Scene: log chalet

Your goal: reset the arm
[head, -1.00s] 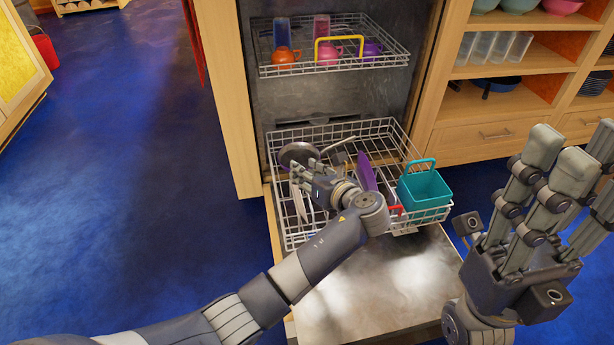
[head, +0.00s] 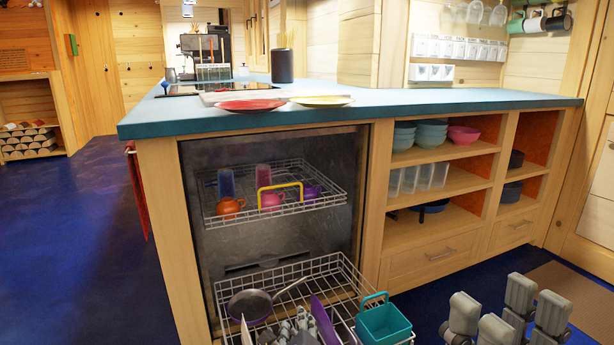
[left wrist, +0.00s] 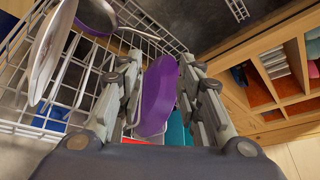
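My left gripper (head: 287,328) is low in the lower dishwasher rack, between a grey pan (head: 250,305) and a purple flat item (head: 323,322). In the left wrist view its fingers (left wrist: 158,88) are apart on either side of the purple item (left wrist: 157,100), with a gap visible on the left. It looks open, and I see no firm grip. My right gripper (head: 508,308) is at the lower right of the head view, in front of the shelves, fingers up, spread and empty. Most of both arms is below the head view.
The lower rack (head: 345,285) is pulled out and holds a teal basket (head: 383,324). The upper rack (head: 300,212) holds several cups. A blue counter (head: 450,104) above carries a red plate (head: 249,105) and a yellow plate (head: 322,101). Open floor (head: 80,250) lies left.

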